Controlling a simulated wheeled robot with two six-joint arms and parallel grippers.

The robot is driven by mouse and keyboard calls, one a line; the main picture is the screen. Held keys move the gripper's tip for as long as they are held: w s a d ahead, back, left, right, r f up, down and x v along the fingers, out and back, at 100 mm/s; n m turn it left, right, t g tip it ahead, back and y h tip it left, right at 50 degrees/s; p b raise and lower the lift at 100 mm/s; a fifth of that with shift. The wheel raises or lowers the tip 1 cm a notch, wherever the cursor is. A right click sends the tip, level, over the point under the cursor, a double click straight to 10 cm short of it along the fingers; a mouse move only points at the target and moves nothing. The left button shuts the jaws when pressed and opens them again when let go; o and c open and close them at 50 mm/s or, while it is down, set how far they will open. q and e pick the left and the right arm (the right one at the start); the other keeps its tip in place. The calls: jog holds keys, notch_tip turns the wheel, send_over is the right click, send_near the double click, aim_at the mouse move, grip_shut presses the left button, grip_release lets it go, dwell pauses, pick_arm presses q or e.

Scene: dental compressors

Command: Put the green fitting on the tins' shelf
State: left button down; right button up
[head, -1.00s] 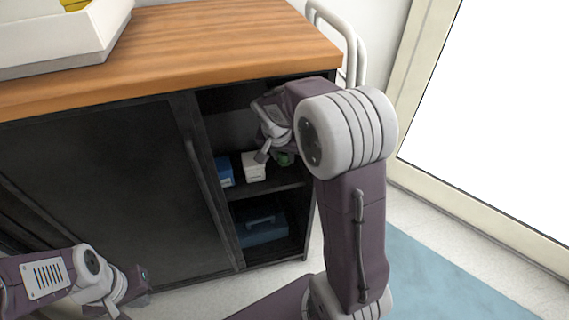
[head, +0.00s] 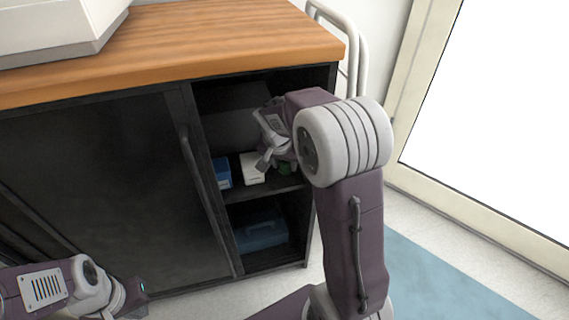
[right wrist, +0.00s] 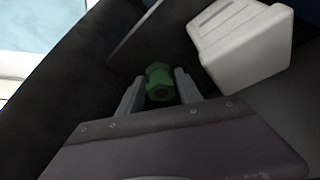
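The green fitting (right wrist: 160,82) is a small hex-sided piece with a dark bore. It sits between the fingertips of my right gripper (right wrist: 159,88), which looks shut on it, with hardly any gap at either side. In the head view the fitting (head: 285,168) shows low behind my right gripper (head: 268,158), inside the open right part of the cabinet, at the upper shelf (head: 270,190). I cannot tell whether it touches the shelf. My left gripper (head: 135,297) is at the lower left, in front of the cabinet; its fingers are unclear. No tins are recognisable.
A white box (head: 252,168) stands just left of the fitting; it also shows close by in the wrist view (right wrist: 245,45). A blue box (head: 222,172) is further left. A blue case (head: 260,230) is in the compartment below. The sliding door (head: 110,190) covers the cabinet's left.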

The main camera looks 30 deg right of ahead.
jog(key=shift+r, duration=0.35)
jog(key=p+v, duration=0.3)
jog(key=v, duration=0.2)
jog(key=shift+w+d+p, duration=0.1)
jog(key=shift+p, duration=0.25)
jog(key=s+a+p, duration=0.2)
jog(key=s+a, duration=0.6)
jog(key=s, duration=0.1)
jog(key=s+a+f+n+g+y, duration=0.2)
jog(key=s+f+n+y, duration=0.1)
jog(key=s+f+n, duration=0.4)
jog(key=shift+s+n, duration=0.4)
jog(key=shift+n, duration=0.3)
